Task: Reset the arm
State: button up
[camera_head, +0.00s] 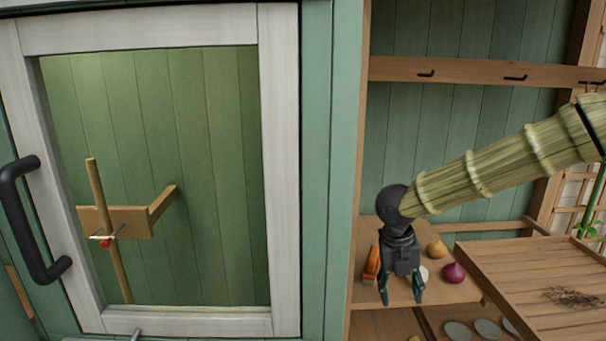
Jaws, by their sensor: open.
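My gripper (401,292) points down at the end of my arm, which reaches in from the right edge. Its two dark fingers are apart with nothing visible between them. It hangs in front of a wooden shelf (364,298) in the open part of the green cabinet. An orange-and-dark object (372,264) shows just left of the gripper. A pale round object (423,274) is partly hidden behind it. I cannot tell how far the fingers are from the shelf.
A purple onion (454,273) and a yellowish bulb (437,249) lie right of the gripper. A slatted wooden table (540,258) bears dark debris. Grey discs (487,328) sit lower down. At left is a white-framed glass door (280,170) with a black handle (28,222). Hooks (515,78) line the upper rail.

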jog(key=s+d+f+n+t+h, duration=0.1)
jog(key=s+d+f+n, duration=0.15)
jog(key=f+n, duration=0.55)
jog(key=s+d+f+n+t+h, duration=0.1)
jog(key=s+f+n, duration=0.35)
jog(key=f, duration=0.65)
jog(key=s+d+f+n+t+h, duration=0.1)
jog(key=s+f+n, duration=0.2)
jog(key=f+n, duration=0.55)
jog(key=s+a+f+n+g+y, duration=0.1)
jog(key=s+f+n, duration=0.3)
jog(key=s, duration=0.5)
jog(key=s+a+f+n+g+y, duration=0.1)
jog(key=s+f+n+y, duration=0.1)
jog(key=s+f+n, duration=0.3)
jog(key=s+a+f+n+g+y, duration=0.1)
jog(key=s+f+n, duration=0.4)
jog(key=s, duration=0.7)
jog(key=shift+s+a+n+y, duration=0.3)
jog(key=shift+a+n+y, duration=0.3)
jog(key=shift+n, duration=0.4)
jog(key=shift+o, duration=0.4)
